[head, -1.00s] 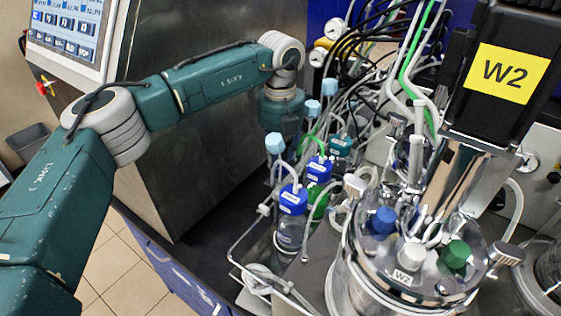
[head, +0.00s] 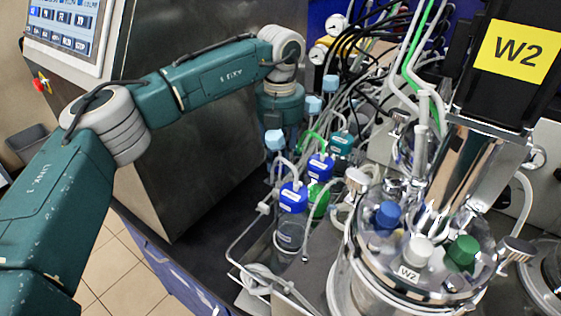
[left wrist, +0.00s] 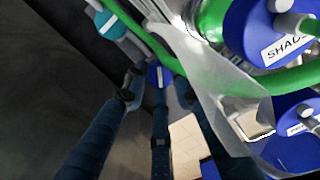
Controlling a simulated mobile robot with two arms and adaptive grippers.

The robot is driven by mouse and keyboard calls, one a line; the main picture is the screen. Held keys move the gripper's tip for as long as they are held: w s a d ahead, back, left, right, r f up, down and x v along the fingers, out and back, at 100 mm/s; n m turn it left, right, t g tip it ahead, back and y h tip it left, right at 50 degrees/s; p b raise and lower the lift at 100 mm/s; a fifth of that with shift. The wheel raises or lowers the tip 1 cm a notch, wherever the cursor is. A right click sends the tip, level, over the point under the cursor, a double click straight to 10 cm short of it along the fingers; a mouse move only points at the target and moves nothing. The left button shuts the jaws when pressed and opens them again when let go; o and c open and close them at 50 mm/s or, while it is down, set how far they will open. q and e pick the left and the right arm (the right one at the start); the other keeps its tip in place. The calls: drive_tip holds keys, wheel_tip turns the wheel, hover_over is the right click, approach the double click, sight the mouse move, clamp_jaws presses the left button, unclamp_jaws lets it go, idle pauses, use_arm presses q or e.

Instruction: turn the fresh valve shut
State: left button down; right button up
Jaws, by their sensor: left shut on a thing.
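My left gripper (left wrist: 158,92) has its dark fingers closed around a small blue round knob (left wrist: 158,73) with a pale mark, in the left wrist view. No readable label shows whether this knob is the fresh valve. In the head view, my left arm reaches down behind the row of bottles, and its gripper is hidden there. My right gripper is in neither view.
Blue-capped bottles (head: 293,196) and a teal cap (head: 341,144) stand close to my left wrist. A green tube (left wrist: 270,82) and a clear tube run beside the gripper. The W2 vessel (head: 350,275) stands to the right. A steel cabinet (head: 190,140) is behind my arm.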

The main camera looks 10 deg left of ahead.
use_arm(q)
drive_tip(key=m, duration=0.6)
drive_tip(key=shift+f+m, duration=0.1)
drive_tip(key=shift+m, duration=0.2)
drive_tip(key=m, duration=0.5)
drive_tip(key=shift+a, duration=0.15)
drive_tip(key=shift+w+m, duration=0.1)
drive_tip(key=shift+m, duration=0.2)
drive_tip(key=c, duration=1.8)
unclamp_jaws()
drive_tip(key=o, duration=0.3)
drive_tip(key=shift+a, duration=0.15)
drive_tip(key=shift+o, duration=0.2)
drive_tip(key=shift+a, duration=0.1)
